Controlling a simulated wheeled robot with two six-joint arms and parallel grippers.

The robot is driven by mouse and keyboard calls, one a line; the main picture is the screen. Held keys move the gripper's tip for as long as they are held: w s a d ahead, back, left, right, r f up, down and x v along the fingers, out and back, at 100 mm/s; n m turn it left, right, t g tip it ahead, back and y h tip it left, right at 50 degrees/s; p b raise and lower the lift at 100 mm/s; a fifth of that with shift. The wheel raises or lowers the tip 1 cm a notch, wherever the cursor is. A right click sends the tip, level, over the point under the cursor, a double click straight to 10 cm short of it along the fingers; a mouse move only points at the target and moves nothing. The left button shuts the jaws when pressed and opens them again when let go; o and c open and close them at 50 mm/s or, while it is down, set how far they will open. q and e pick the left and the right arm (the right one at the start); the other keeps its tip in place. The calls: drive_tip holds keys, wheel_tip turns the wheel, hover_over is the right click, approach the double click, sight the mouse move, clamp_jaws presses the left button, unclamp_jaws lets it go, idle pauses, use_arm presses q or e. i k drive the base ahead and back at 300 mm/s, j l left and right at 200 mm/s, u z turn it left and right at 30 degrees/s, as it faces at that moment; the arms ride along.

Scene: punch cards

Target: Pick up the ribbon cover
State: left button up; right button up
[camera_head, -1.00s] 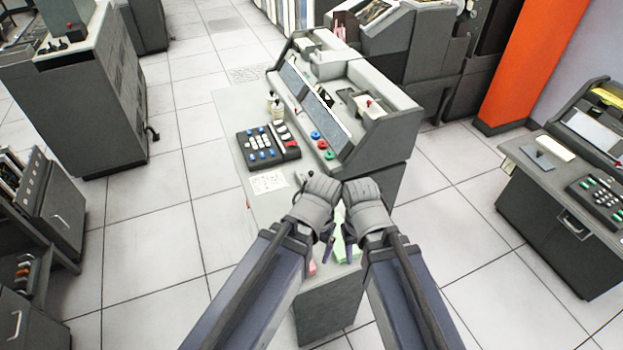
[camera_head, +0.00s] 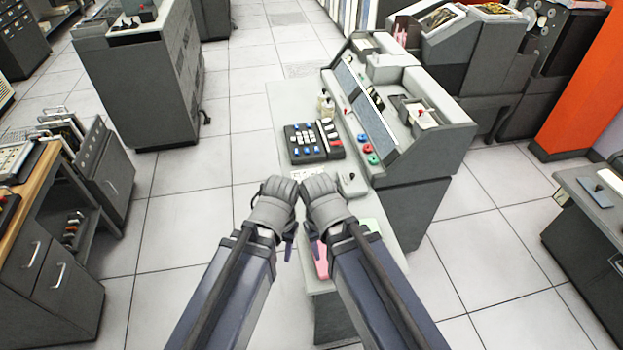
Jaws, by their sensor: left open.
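I cannot make out for certain which part is the ribbon cover. A grey keypunch machine (camera_head: 428,142) with a sloped panel stands at the centre right, its desk (camera_head: 263,176) running toward me. My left gripper (camera_head: 273,208) is open, with nothing seen in it, over the near part of the desk. My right gripper (camera_head: 323,205) is close beside it; its jaws are turned away and hidden. The arms cover part of the near desk.
A keypad (camera_head: 306,142) and small bottles (camera_head: 326,105) stand on the desk. A pink object (camera_head: 319,262) lies near my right arm. A wooden-topped cabinet (camera_head: 50,265) stands left, another grey machine (camera_head: 590,215) right.

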sight(352, 183)
drive_tip(key=j+u, duration=0.25)
drive_tip(key=i+j+u, duration=0.5)
drive_tip(key=j, duration=0.25)
drive_tip(key=i+j+u, duration=0.25)
drive_tip(key=i+j+z, duration=0.25)
drive_tip(key=i, duration=0.15)
drive_tip(key=i+j+z, duration=0.25)
drive_tip(key=i, duration=0.15)
drive_tip(key=i+z, duration=0.2)
drive_tip(key=z, duration=0.25)
drive_tip(key=i+z, duration=0.25)
drive_tip(key=z, duration=0.15)
drive_tip(key=i+z, duration=0.2)
drive_tip(key=z, duration=0.25)
drive_tip(key=i+j+z, duration=0.15)
drive_tip(key=z, duration=0.25)
drive_tip(key=i+z, duration=0.15)
drive_tip(key=z, duration=0.25)
drive_tip(key=i+j+z, duration=0.15)
drive_tip(key=z, duration=0.25)
drive_tip(key=i+j+z, duration=0.15)
drive_tip(key=z, duration=0.25)
drive_tip(key=i+j+z, duration=0.1)
drive_tip(key=z, duration=0.35)
drive_tip(key=j+z, duration=0.4)
drive_tip(key=i+l, duration=0.05)
drive_tip(key=l, duration=0.05)
